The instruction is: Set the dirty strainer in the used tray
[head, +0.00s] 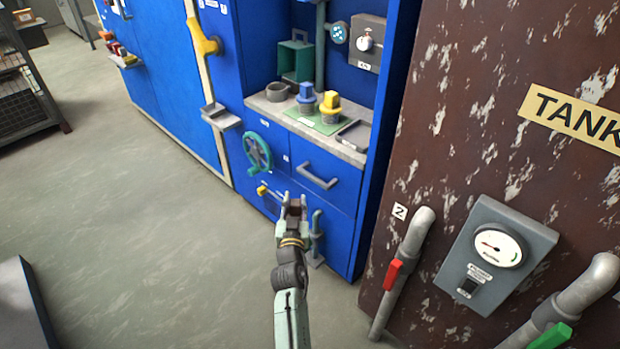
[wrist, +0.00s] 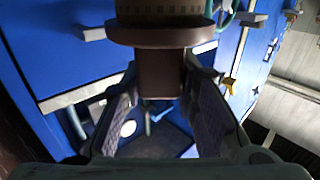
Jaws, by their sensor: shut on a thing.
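My gripper (head: 295,203) is shut on a dark brown part, which I take to be the dirty strainer (head: 295,211). In the wrist view the strainer (wrist: 160,34) shows a ribbed body, a wide flange and a block-like stem, with the stem between the fingers of my gripper (wrist: 161,80). It is held in the air in front of the blue cabinet, below counter height. A shallow grey tray (head: 341,137), likely the used tray, lies at the counter's right front. It looks empty; its label is too small to read.
The counter (head: 262,104) also bears a grey cup (head: 277,92) and a green mat (head: 297,119) with blue-topped (head: 306,92) and yellow-topped (head: 329,101) parts. A green handwheel (head: 257,152) and drawer handle (head: 318,179) stick out below. The rusty tank (head: 440,130) stands right.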

